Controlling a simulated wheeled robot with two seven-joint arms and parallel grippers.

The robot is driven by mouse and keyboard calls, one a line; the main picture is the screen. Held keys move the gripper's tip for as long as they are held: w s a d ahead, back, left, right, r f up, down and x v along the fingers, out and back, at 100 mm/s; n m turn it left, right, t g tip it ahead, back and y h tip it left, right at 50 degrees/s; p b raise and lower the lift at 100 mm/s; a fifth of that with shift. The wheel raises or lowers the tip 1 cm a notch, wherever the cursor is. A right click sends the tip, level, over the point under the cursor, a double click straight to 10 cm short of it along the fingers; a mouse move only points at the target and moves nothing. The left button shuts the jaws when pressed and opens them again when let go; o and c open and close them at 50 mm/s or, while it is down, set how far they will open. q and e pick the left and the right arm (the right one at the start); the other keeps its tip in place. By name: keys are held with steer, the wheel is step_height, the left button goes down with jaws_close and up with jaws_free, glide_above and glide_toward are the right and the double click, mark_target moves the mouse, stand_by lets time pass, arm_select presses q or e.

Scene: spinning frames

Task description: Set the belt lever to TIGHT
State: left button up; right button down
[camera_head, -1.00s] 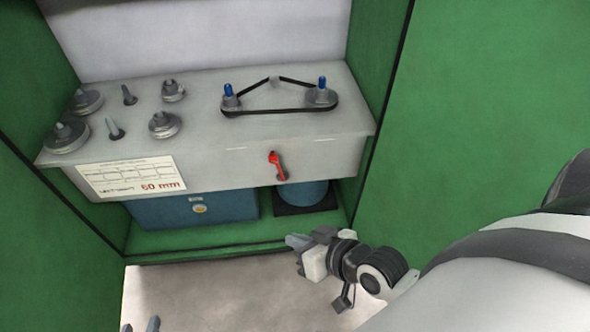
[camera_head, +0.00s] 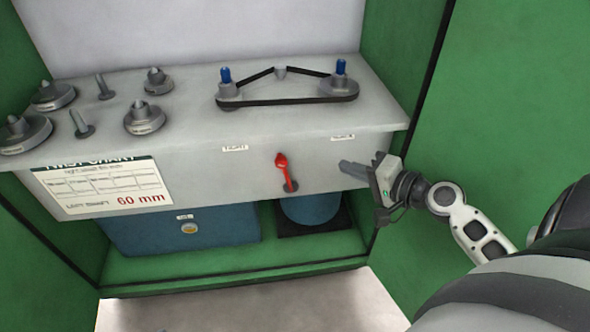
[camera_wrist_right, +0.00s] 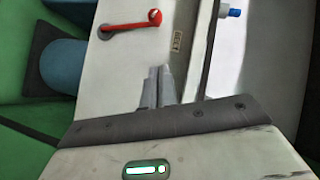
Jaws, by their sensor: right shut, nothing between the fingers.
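The red belt lever (camera_head: 282,164) stands on the front face of the grey bench box, its knob up and slightly left of its pivot. A label at its left (camera_head: 235,148) appears to read TIGHT; the label at its right (camera_head: 342,136) is too small to read surely. My right gripper (camera_head: 343,167) is shut and empty, in front of the box face to the right of the lever, apart from it. In the right wrist view the shut fingers (camera_wrist_right: 157,82) point toward the box face, with the red lever (camera_wrist_right: 130,24) beyond their tips. My left gripper is out of view.
On the box top, a black belt (camera_head: 290,101) runs around two blue-topped shafts. Several grey pulleys (camera_head: 144,118) and pegs stand at the left. A chart (camera_head: 105,190) reads 60 mm. Green walls (camera_head: 500,120) flank the box; a blue case (camera_head: 185,238) and blue cylinder (camera_head: 312,207) sit below.

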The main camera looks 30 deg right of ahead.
steer(key=s+a+x, duration=0.1)
steer(key=a+x, duration=0.1)
steer(key=x, duration=1)
steer(key=shift+w+a+f, duration=0.3)
steer(key=shift+a+f, duration=0.1)
steer(key=shift+a, duration=0.05)
